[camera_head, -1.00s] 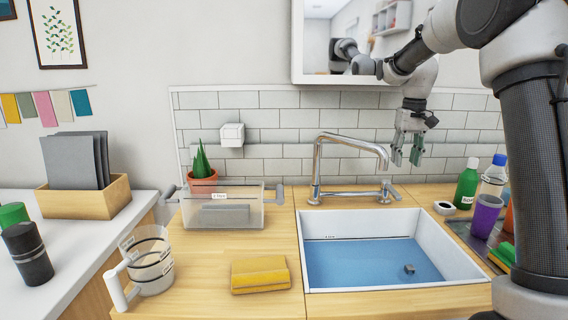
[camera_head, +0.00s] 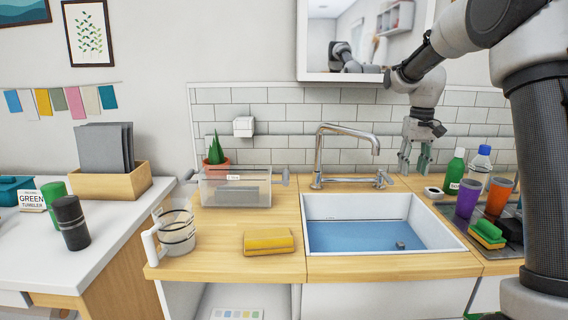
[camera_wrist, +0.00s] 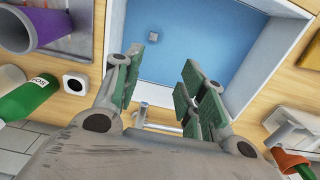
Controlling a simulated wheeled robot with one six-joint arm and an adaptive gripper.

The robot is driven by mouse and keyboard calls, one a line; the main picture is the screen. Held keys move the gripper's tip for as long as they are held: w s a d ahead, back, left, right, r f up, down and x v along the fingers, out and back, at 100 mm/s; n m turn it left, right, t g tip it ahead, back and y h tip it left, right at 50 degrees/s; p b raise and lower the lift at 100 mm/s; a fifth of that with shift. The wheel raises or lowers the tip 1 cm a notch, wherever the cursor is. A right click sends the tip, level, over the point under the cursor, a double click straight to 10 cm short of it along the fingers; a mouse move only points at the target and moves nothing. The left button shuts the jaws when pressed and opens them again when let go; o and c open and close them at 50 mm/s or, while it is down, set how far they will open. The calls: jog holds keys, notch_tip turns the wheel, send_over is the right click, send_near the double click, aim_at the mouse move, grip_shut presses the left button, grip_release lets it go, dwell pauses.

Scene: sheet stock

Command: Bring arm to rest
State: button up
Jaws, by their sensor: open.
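My gripper (camera_head: 414,160) hangs from my raised arm at the right, fingers down, above the counter behind the sink's right back corner. It is open and empty. In the wrist view its green-padded fingers (camera_wrist: 158,90) stand apart, with the faucet and the sink's far wall between and beyond them. The sink (camera_head: 312,205) holds blue water with a small grey object (camera_head: 401,245) in it. My gripper touches nothing that I can see.
The faucet (camera_head: 318,160) stands left of my gripper. A green bottle (camera_head: 454,172), a blue-capped bottle (camera_head: 479,168), a purple cup (camera_head: 467,199) and an orange cup (camera_head: 498,197) stand close on the right. A mirror (camera_head: 315,40) hangs behind.

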jog(key=s+r+t, duration=0.1)
jog(key=s+t, duration=0.1)
jog(key=s, duration=1.5)
jog(key=s+a+r+t, duration=0.1)
jog(key=s+r+t, duration=0.1)
jog(key=s, duration=1.5)
jog(key=shift+a+r+t, duration=0.15)
jog(key=shift+r+t, duration=0.05)
jog(key=shift+t, duration=0.1)
jog(key=shift+s+f, duration=0.1)
